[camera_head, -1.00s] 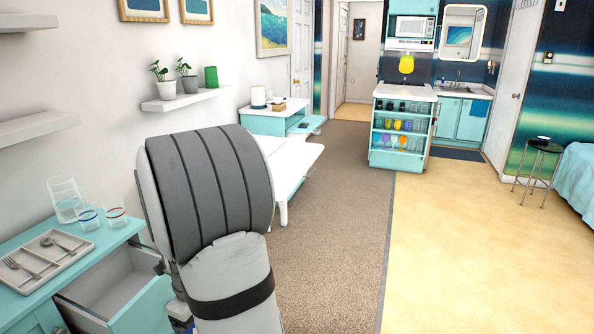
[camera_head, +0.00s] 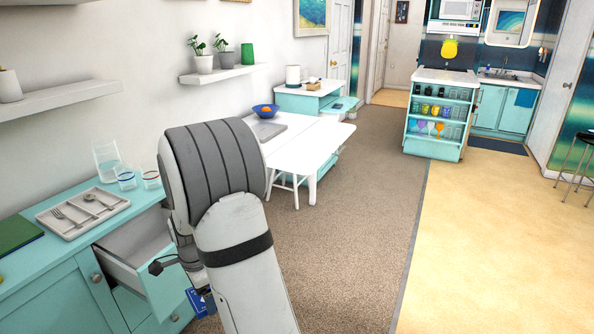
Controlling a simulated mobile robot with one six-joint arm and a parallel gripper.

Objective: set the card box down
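The card box (camera_head: 200,302) shows as a small blue piece with a white mark, low in the view beside my arm. It is in front of the open drawer, and most of it is hidden behind my arm. My gripper's fingers are also hidden by my arm. The box keeps its place at the end of my arm while the room shifts, so it appears held and clear of any surface.
A teal dresser (camera_head: 60,262) with an open drawer (camera_head: 137,246) stands at the left. On it are a cutlery tray (camera_head: 83,212), glasses (camera_head: 125,178) and a green book (camera_head: 15,233). A white table (camera_head: 312,148) stands beyond my arm. The carpet (camera_head: 345,255) is clear.

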